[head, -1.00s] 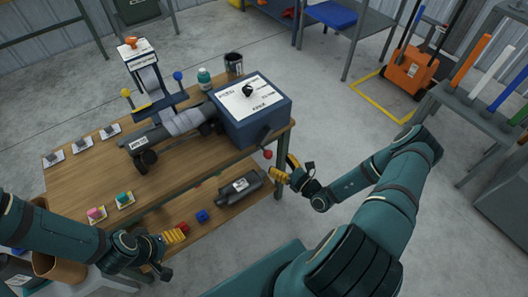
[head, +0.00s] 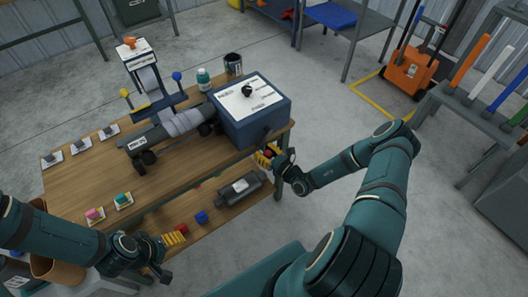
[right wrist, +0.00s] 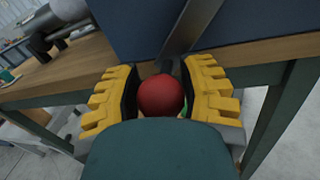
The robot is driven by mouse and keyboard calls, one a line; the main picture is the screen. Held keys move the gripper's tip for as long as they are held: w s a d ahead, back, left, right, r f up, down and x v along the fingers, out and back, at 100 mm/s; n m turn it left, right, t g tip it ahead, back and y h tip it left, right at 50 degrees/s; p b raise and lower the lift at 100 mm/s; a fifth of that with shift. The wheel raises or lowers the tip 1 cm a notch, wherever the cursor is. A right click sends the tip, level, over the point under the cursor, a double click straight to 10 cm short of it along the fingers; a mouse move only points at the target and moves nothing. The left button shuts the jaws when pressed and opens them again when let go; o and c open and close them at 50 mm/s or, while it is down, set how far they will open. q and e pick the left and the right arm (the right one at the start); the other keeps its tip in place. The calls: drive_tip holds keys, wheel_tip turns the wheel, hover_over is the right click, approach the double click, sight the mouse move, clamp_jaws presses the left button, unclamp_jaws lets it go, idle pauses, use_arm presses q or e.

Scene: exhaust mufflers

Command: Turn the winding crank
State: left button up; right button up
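The winding crank is on the side of a blue box (head: 245,125) at the right end of the workbench. Its red ball knob (right wrist: 161,96) sits between the yellow fingers of my right gripper (right wrist: 161,88) in the right wrist view. The fingers stand apart on either side of the knob, and I see no clear grip on it. The grey crank arm (right wrist: 190,35) runs up behind the knob. In the head view my right gripper (head: 267,156) is at the box's lower front corner. My left gripper (head: 174,239) is by the bench's front left, away from the crank; its opening is unclear.
A grey muffler (head: 185,123) lies on the wooden bench (head: 165,185) beside the box. A dark canister (head: 240,188) and a blue block (head: 201,217) are on the lower shelf. A bench leg stands close to my right gripper.

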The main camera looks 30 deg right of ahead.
clamp_jaws()
drive_tip(key=shift+a, duration=0.15)
